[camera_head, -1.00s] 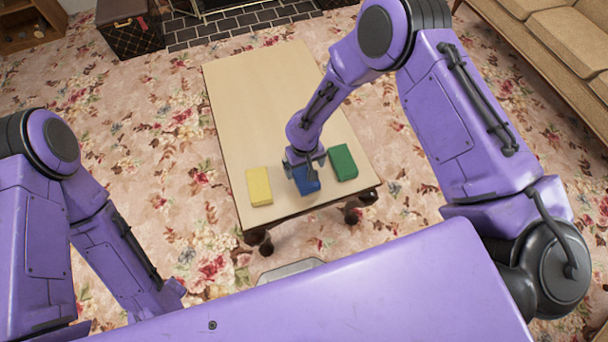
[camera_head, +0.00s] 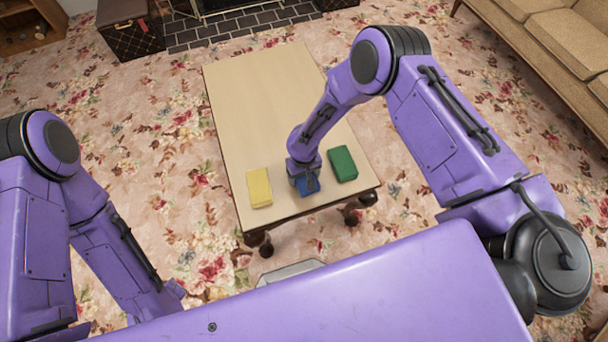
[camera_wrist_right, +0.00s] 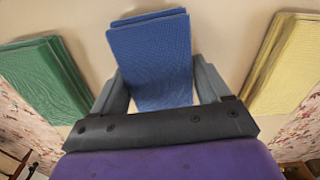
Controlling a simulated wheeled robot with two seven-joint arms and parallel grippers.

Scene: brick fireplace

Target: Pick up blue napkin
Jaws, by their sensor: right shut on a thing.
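The blue napkin (camera_head: 307,187) is a folded stack near the front edge of the table, between the yellow and green napkins. It is partly hidden under my right gripper (camera_head: 306,182) in the head view. In the right wrist view the blue napkin (camera_wrist_right: 153,55) lies between the two grey fingers of my right gripper (camera_wrist_right: 160,85), which are shut on its sides. I cannot tell whether it is lifted off the table. My left arm hangs at the left of the head view, and its gripper is not visible.
The yellow napkin (camera_head: 259,187) lies to the left and the green napkin (camera_head: 343,163) to the right on the beige table (camera_head: 260,100). The far part of the tabletop is clear. A sofa (camera_head: 550,50) stands at right, and a brown trunk (camera_head: 130,32) at back left.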

